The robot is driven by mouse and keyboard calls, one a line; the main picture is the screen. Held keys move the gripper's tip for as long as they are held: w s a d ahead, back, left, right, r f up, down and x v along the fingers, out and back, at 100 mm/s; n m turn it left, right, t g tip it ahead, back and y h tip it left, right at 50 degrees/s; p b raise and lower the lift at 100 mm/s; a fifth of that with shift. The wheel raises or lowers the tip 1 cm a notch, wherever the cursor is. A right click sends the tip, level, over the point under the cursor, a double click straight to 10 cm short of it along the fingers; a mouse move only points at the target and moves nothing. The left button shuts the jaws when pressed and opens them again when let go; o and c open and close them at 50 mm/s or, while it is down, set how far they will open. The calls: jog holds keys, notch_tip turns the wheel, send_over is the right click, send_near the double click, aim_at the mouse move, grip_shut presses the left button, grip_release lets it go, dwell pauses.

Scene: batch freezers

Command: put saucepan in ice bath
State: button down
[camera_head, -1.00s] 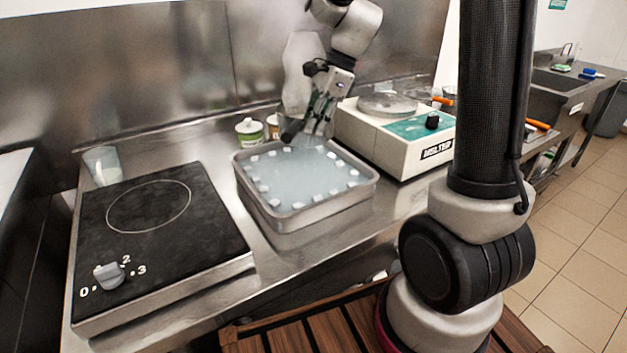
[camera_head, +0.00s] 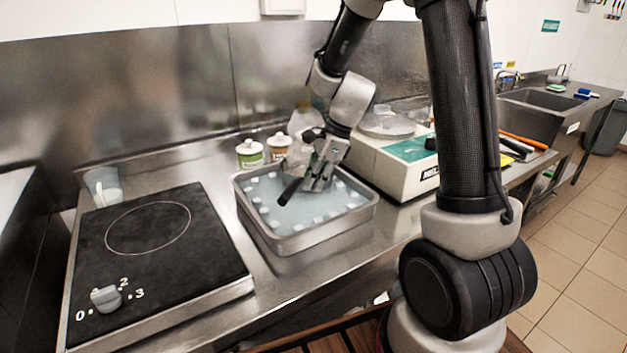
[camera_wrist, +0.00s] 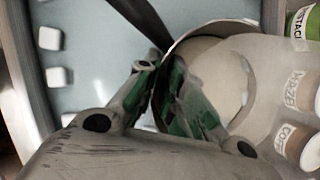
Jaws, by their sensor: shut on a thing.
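The ice bath (camera_head: 305,240) is a square metal tray of pale blue water with white ice cubes, in the middle of the counter. My gripper (camera_head: 316,177) is over its back right part, low, and shut on the saucepan. The saucepan's black handle (camera_head: 290,191) points toward the front left over the water. In the wrist view my gripper (camera_wrist: 170,85) grips beside the round pan (camera_wrist: 222,70) with its pale inside; the dark handle (camera_wrist: 140,18) runs up past the fingers. Most of the pan is hidden in the head view, and I cannot tell whether it touches the water.
A black hob (camera_head: 165,250) with a knob is at the left. A white melter (camera_head: 395,170) stands right of the bath. A sink (camera_head: 540,100) is far right.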

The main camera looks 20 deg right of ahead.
jog(key=c, duration=1.5)
grip_release()
jog(key=shift+f, duration=0.1)
jog(key=v, duration=1.2)
jog(key=s+d+r+n+t+h, duration=0.1)
jog(key=s+d+r+n, duration=0.1)
jog(key=s+n, duration=0.4)
jog(key=s+d+r+n+t+h, duration=0.1)
jog(key=s+d+r+n+h, duration=0.1)
jog(key=s+n, duration=0.5)
jog(key=s+d+r+n+t+h, duration=0.1)
jog(key=s+d+r+n, duration=0.1)
jog(key=s+n, duration=0.4)
jog(key=shift+s+d+n, duration=0.1)
jog(key=shift+s+n, duration=0.2)
jog(key=shift+s, duration=1.5)
